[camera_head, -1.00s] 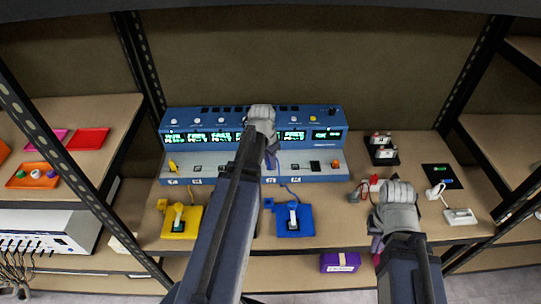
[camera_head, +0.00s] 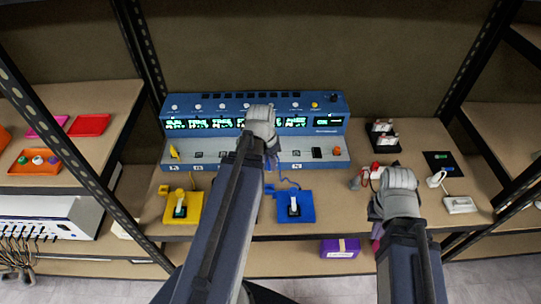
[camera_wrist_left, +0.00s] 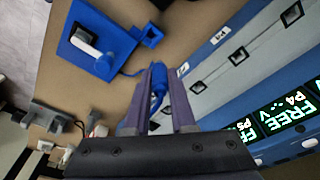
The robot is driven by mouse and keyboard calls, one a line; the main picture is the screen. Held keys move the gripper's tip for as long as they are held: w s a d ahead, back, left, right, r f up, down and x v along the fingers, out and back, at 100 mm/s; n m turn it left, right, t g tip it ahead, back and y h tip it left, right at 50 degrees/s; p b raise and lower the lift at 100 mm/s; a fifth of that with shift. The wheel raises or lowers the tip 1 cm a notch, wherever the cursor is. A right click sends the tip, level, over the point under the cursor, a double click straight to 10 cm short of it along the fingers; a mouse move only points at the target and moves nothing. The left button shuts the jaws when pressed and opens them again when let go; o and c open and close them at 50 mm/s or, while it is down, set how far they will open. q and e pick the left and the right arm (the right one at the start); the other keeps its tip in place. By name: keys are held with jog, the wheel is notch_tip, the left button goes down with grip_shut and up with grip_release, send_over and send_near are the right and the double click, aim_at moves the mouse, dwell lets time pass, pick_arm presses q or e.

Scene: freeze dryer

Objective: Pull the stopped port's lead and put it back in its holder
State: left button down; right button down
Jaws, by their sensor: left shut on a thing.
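A blue console (camera_head: 250,103) with lit displays and a row of ports stands at the back of the table. My left gripper (camera_head: 271,160) is in front of its ports, shut on a blue lead plug (camera_wrist_left: 158,82). In the left wrist view the plug appears clear of the dark ports beside it. A blue cord runs towards the blue base (camera_head: 308,207). A small square blue holder (camera_wrist_left: 150,37) at that base looks empty. My right gripper (camera_head: 388,200) hangs over the table's right part; its fingers are hidden by the hand.
A yellow base (camera_head: 193,211) with a small yellow holder (camera_head: 164,189) stands to the left. A yellow plug (camera_head: 175,152) and an orange plug (camera_head: 337,150) sit on the console. A black rack (camera_head: 383,139) and small tools occupy the right. A purple box (camera_head: 341,248) lies below.

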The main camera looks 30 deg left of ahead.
pick_arm(q)
jog(key=shift+s+d, duration=0.25)
jog(key=shift+s, duration=0.25)
jog(key=shift+s+d, duration=0.2)
jog(key=shift+s, duration=0.25)
jog(key=shift+w, duration=0.1)
jog(key=m, duration=0.4)
jog(key=m+h, duration=0.1)
jog(key=m, duration=0.4)
jog(key=shift+g, duration=0.4)
jog(key=shift+f, duration=0.2)
jog(key=b, duration=0.6)
send_over(272, 190)
jog(key=a, duration=0.1)
jog(key=shift+w+f, duration=0.1)
jog(key=shift+f, duration=2.65)
jog(key=shift+f+b, duration=1.25)
